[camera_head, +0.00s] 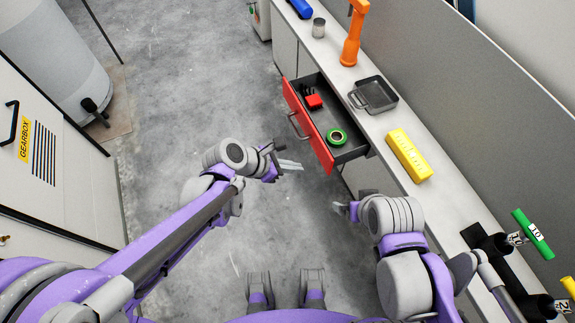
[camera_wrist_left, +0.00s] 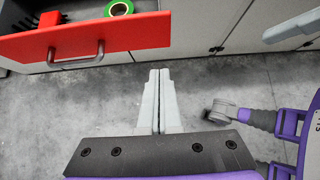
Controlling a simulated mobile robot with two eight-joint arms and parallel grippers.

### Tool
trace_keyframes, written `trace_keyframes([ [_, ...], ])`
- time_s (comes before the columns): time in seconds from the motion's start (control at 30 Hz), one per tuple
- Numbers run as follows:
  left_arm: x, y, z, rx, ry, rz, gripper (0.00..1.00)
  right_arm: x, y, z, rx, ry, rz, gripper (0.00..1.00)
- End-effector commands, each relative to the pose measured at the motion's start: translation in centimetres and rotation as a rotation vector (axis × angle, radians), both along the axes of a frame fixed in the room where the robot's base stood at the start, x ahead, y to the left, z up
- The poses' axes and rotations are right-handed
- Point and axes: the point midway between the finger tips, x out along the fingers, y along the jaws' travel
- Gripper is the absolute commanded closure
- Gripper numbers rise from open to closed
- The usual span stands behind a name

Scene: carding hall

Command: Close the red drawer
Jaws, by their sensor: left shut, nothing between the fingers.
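The red drawer (camera_head: 306,124) stands open, pulled out from the grey counter toward the aisle. Its bar handle (camera_head: 299,127) is on the red front. Inside it lie a green tape roll (camera_head: 336,137) and a red item (camera_head: 314,101). In the left wrist view the red front (camera_wrist_left: 88,38) and handle (camera_wrist_left: 76,57) are at upper left. My left gripper (camera_head: 300,166) is shut and empty, apart from the drawer, just in front of its near end; its closed fingers show in the wrist view (camera_wrist_left: 159,75). My right gripper (camera_head: 340,208) is beside the counter, nearer me; its jaw state is unclear.
On the counter are a black tray (camera_head: 373,96), a yellow block (camera_head: 409,155), an orange stand (camera_head: 352,38) and a metal can (camera_head: 318,28). A gearbox cabinet (camera_head: 50,150) stands left. The aisle floor (camera_head: 190,60) is clear.

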Motion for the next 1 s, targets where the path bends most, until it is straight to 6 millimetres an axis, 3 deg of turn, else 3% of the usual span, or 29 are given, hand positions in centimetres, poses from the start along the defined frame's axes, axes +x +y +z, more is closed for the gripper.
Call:
trace_keyframes([
  [0.2,1.1,-3.2,-3.4,0.0,0.0,-0.004,1.0,-0.1,0.0,-0.7,0.0,0.003,0.0,0.0],
  [0.4,2.1,-5.8,-3.1,0.001,0.0,-0.004,1.0,0.0,0.0,-0.3,0.0,0.001,0.0,0.0],
  [1.0,2.7,-7.4,-3.2,0.001,0.0,-0.002,1.0,-0.1,0.0,-0.4,0.0,0.001,0.0,0.0],
])
